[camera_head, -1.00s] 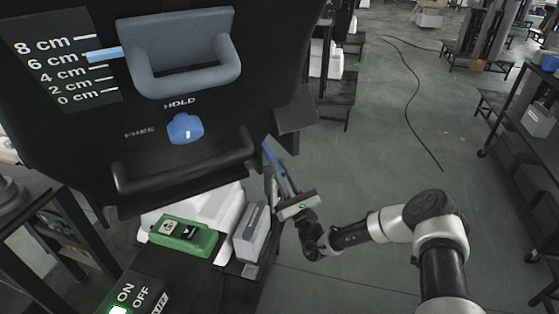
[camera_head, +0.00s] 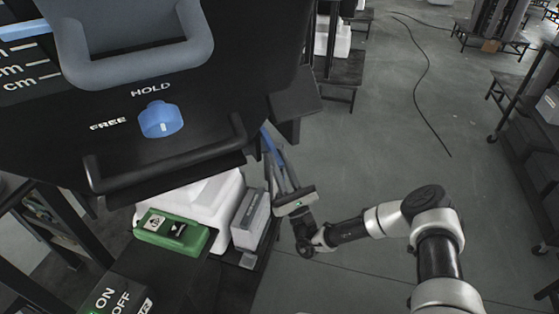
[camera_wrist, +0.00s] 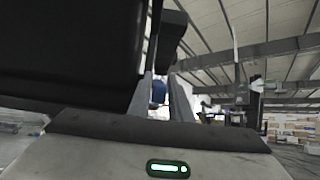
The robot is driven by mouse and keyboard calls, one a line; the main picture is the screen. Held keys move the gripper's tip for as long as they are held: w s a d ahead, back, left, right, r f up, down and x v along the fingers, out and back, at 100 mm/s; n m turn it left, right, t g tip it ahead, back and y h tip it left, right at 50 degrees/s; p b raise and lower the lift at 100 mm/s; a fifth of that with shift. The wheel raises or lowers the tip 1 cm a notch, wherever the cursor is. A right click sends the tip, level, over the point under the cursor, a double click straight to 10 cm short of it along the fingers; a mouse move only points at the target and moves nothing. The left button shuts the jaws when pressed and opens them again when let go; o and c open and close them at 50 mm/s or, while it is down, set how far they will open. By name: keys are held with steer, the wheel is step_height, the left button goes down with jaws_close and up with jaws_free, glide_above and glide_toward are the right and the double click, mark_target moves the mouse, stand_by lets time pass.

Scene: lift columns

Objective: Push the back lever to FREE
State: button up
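The dark lift column head (camera_head: 225,80) fills the upper left of the head view. A blue knob (camera_head: 160,120) sits on its front between the words HOLD and FREE; its setting is unclear. My gripper (camera_head: 277,158) is at the column's right side, below its dark lower bracket, fingers pointing up and away. A blue strip (camera_head: 268,143) shows by the fingertips; I cannot tell whether it is the back lever. In the wrist view, the fingers (camera_wrist: 160,98) stand apart, with a small blue piece (camera_wrist: 158,91) showing between them. Contact is not visible.
A grey U-shaped handle (camera_head: 135,65) and a black bar (camera_head: 170,167) stick out of the column front. Below are a green switch box (camera_head: 172,231), a white block (camera_head: 215,198) and a grey box (camera_head: 250,217). Open floor (camera_head: 370,130) lies to the right.

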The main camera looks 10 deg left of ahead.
steer(key=o, duration=0.3)
steer(key=shift+f, duration=0.1)
steer(key=p+v, duration=0.1)
steer(key=v, duration=1.6)
steer(key=shift+s, duration=0.15)
